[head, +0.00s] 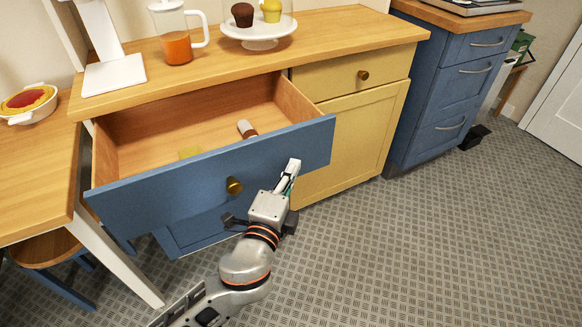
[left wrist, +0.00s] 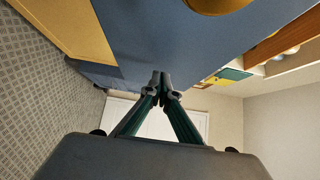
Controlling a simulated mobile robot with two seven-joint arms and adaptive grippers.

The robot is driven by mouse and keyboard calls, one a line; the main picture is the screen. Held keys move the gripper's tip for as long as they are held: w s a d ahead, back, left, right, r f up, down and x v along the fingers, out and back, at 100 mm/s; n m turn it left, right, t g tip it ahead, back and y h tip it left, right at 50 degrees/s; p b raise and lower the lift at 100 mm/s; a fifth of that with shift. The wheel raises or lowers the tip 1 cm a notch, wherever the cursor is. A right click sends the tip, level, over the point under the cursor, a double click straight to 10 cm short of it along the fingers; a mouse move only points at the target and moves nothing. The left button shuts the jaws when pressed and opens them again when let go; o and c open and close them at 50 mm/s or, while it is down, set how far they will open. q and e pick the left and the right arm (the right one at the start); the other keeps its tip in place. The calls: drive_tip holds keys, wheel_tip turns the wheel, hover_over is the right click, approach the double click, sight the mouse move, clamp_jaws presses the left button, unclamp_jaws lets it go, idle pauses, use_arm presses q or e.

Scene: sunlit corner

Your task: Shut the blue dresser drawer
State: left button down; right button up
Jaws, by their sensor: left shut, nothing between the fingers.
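The blue dresser drawer (head: 140,202) is pulled well out of the wooden-topped dresser (head: 330,42), so its wooden inside shows. It has a round brass knob (head: 234,185). My left gripper (head: 292,170) is shut and empty, in front of the drawer's face to the right of the knob. In the left wrist view its fingertips (left wrist: 160,82) are together below the blue drawer front (left wrist: 165,35), and part of the knob (left wrist: 215,4) shows at the top. I cannot tell whether the fingers touch the front. My right gripper is not in view.
A yellow cabinet door (head: 350,140) is to the right. A wooden table (head: 35,190) and a stool (head: 45,250) stand at the left. The floor (head: 430,250) at the right is clear.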

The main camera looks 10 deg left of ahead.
use_arm(q)
drive_tip(key=shift+w+a, duration=0.2)
drive_tip(key=shift+w, duration=0.1)
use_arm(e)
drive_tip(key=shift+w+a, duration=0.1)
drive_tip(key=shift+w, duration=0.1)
